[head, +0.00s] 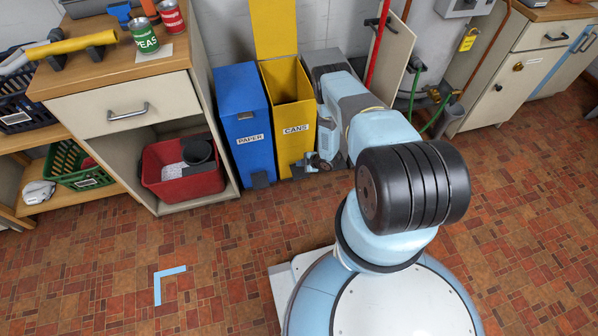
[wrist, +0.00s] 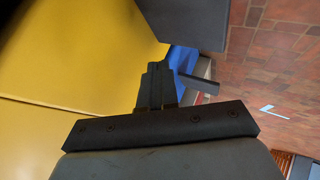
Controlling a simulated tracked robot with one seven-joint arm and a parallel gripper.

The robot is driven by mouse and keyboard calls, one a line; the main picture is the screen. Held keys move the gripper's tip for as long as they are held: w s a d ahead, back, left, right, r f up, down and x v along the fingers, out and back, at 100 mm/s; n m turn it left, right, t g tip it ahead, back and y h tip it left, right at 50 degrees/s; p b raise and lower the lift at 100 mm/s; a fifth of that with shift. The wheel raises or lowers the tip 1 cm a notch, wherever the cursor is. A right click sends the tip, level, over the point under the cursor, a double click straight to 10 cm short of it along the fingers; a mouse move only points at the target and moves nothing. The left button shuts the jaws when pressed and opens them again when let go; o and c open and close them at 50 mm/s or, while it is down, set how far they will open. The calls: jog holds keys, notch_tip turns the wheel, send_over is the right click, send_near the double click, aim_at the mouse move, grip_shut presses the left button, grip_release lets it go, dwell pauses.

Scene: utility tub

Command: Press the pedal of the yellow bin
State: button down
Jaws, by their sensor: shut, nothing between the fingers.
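The yellow bin (head: 284,115), labelled CANS, stands against the wall with its yellow lid (head: 273,28) raised upright and its inside showing. Its dark pedal (head: 297,171) is low at the front and partly hard to make out beside my gripper. My gripper (head: 313,163) is low at the bin's front right corner, shut and empty. In the wrist view the shut fingers (wrist: 156,85) point along the yellow front (wrist: 80,50). A dark block that looks like the pedal (wrist: 185,20) is just beyond them; I cannot tell whether they touch.
A blue bin (head: 243,115) labelled PAPER stands directly left, with its own dark pedal (head: 260,180). A cabinet (head: 125,108) with a red tub (head: 182,168) is farther left. A red pole (head: 378,45) and pipes are right. The tiled floor in front is open, with a blue corner mark (head: 168,272).

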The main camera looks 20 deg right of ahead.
jog(key=shift+r, duration=1.05)
